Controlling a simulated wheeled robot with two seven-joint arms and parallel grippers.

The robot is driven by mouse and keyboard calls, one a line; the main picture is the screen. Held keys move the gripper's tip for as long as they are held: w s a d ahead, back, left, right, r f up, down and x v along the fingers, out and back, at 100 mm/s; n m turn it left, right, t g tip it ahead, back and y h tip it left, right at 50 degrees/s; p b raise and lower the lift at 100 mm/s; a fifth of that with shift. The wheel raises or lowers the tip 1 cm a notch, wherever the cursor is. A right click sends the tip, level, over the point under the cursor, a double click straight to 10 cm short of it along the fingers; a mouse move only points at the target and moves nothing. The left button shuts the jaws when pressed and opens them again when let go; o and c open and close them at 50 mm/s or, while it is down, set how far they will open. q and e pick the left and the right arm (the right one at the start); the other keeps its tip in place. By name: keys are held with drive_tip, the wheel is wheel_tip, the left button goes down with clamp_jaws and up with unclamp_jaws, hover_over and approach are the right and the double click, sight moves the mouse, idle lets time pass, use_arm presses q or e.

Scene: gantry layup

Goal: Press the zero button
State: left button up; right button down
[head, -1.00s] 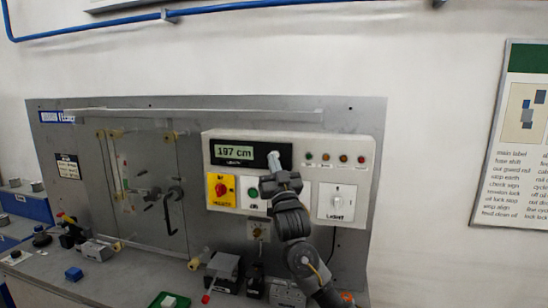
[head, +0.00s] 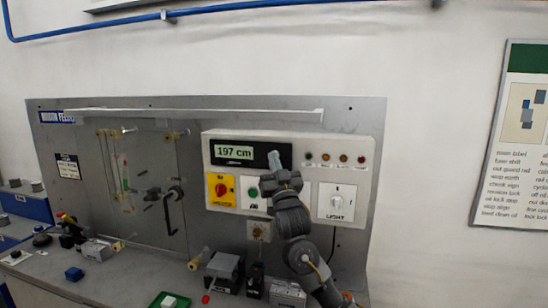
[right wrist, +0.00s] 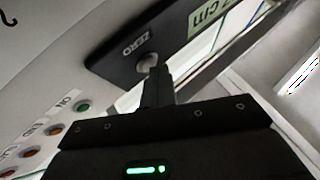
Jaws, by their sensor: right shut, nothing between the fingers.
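The zero button (right wrist: 147,62) is a small grey round button beside the word ZERO on a black display unit (right wrist: 118,50) in the right wrist view. In the head view the black display unit (head: 262,149) reads 197 cm, and my gripper hides the button. My right gripper (head: 274,158) is shut and empty, with its fingertips at the right end of the display. In the right wrist view the shut fingertips (right wrist: 157,72) overlap the button's lower edge; I cannot tell whether they touch it. My left gripper is not in view.
A clear door with a black handle (head: 173,207) is at left. Small devices crowd the bench below.

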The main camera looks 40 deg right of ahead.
drive_tip(key=shift+d, duration=0.15)
idle(0.5)
drive_tip(key=shift+s+a, duration=0.45)
drive_tip(key=shift+a, duration=0.25)
drive_tip(key=shift+s+a+p, duration=0.45)
drive_tip(key=shift+s+a, duration=0.25)
drive_tip(key=shift+a, duration=0.35)
drive_tip(key=shift+s+a+p, duration=0.4)
drive_tip(key=shift+s+a, duration=0.3)
drive_tip(key=shift+a, duration=0.35)
